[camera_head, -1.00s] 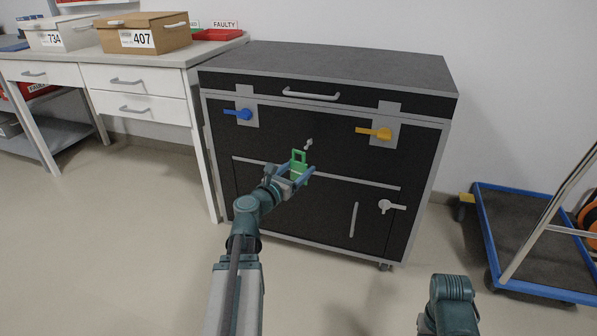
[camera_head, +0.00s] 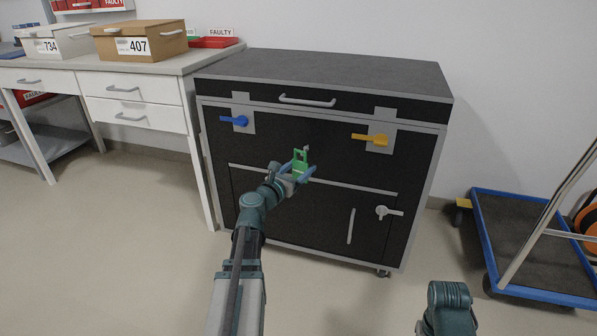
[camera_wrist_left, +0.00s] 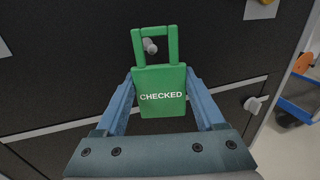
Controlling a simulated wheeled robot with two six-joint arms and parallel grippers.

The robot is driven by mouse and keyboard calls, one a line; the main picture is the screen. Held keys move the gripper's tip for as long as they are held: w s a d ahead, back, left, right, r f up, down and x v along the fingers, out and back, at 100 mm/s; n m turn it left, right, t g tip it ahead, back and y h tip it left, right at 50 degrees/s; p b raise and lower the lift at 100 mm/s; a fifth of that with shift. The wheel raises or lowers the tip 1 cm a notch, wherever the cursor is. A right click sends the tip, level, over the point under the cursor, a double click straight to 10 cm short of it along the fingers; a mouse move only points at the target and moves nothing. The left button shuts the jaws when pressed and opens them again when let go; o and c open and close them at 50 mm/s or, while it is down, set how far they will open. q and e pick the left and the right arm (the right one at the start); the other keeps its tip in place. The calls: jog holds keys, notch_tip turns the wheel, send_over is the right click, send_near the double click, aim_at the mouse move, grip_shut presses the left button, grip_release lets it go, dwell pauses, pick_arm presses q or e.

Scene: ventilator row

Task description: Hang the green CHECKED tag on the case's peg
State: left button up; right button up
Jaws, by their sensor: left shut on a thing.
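The green CHECKED tag (camera_wrist_left: 162,88) is held between the two blue fingers of my left gripper (camera_wrist_left: 163,108), upright with its open loop at the top. In the head view, the tag (camera_head: 299,166) and my left gripper (camera_head: 299,175) are in front of the middle of the black case (camera_head: 330,155). The case's small grey peg (camera_wrist_left: 150,46) shows through the tag's loop in the left wrist view; I cannot tell whether it passes into the loop or lies behind it. In the head view the peg (camera_head: 307,149) shows at the loop's upper right.
The case has a blue latch (camera_head: 235,120), a yellow latch (camera_head: 371,139), a lid handle (camera_head: 307,101) and a grey lower lever (camera_head: 388,212). A desk (camera_head: 130,82) with boxes stands left, a blue-edged trolley (camera_head: 520,245) right. Floor in front is clear.

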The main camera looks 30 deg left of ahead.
aim_at(310, 157)
pick_arm(q)
jog(key=shift+w+a+f, duration=0.1)
jog(key=shift+w+a, duration=0.15)
jog(key=shift+w, duration=0.65)
jog(key=shift+w+a, duration=0.2)
jog(key=shift+w, duration=0.65)
jog(key=shift+w+a+f+b, duration=0.15)
jog(key=shift+w+f+b, duration=0.2)
jog(key=shift+w+b, duration=0.25)
jog(key=shift+w, duration=0.25)
jog(key=o, duration=1.3)
jog(key=s, duration=1.4)
jog(key=shift+s+a, duration=0.1)
jog(key=shift+s, duration=0.3)
